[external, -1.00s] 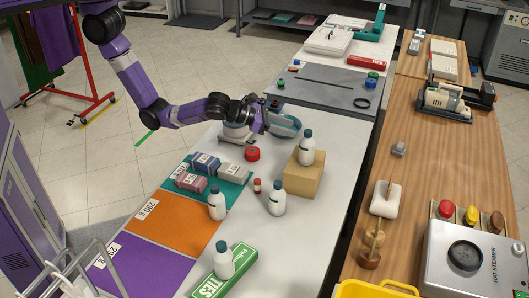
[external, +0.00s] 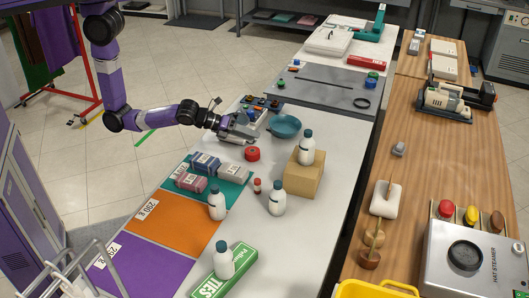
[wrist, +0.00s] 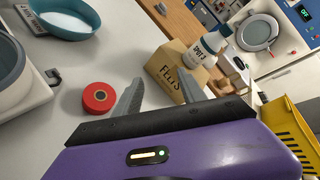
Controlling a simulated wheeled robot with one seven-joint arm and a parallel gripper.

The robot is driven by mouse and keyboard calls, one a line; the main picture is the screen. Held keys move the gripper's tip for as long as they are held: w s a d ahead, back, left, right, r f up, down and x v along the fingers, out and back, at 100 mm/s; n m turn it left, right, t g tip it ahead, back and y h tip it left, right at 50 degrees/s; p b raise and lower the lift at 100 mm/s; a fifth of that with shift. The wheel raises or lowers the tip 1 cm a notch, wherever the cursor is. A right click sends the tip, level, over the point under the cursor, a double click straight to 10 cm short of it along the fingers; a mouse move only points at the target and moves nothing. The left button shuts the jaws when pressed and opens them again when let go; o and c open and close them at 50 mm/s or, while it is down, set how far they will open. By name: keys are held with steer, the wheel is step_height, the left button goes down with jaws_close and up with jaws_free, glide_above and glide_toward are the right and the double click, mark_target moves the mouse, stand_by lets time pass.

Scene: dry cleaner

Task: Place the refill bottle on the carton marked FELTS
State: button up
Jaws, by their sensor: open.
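A white bottle with a dark cap (external: 306,150) stands upright on the brown carton (external: 302,180). In the wrist view the carton (wrist: 169,78) reads FELTS, and the bottle (wrist: 207,50) on it has a label reading SPOT and a character I cannot make out clearly. Similar bottles stand beside the carton (external: 277,202), at the mats (external: 217,206) and on the green TIES box (external: 223,262). I cannot tell which is the refill bottle. My gripper (external: 250,139) is open and empty over the table, behind and left of the carton; its spread fingers (wrist: 158,80) also show in the wrist view.
A red roll (external: 252,154) lies just in front of my gripper. A blue bowl (external: 285,127) stands to its right. Several small boxes lie on the teal mat (external: 240,196). A small red-capped bottle (external: 257,186) stands left of the carton.

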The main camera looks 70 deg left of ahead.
steer(key=s+a+f+n, duration=0.4)
steer(key=s+a+n, duration=0.35)
steer(key=a, duration=0.25)
steer(key=s+a+r+n+t+y, duration=0.1)
steer(key=s+a+r+n+y, duration=0.1)
steer(key=s+a+r+n, duration=0.3)
steer(key=s+a+r+n+t+y, duration=0.1)
steer(key=s+a+r+n, duration=0.4)
steer(key=s+a+n, duration=0.9)
steer(key=n+y, duration=0.1)
steer(key=n, duration=0.3)
steer(key=shift+s+r+t+y, duration=0.3)
steer(key=shift+s+t+y, duration=0.05)
steer(key=shift+t+y, duration=0.05)
steer(key=shift+a+f, duration=0.1)
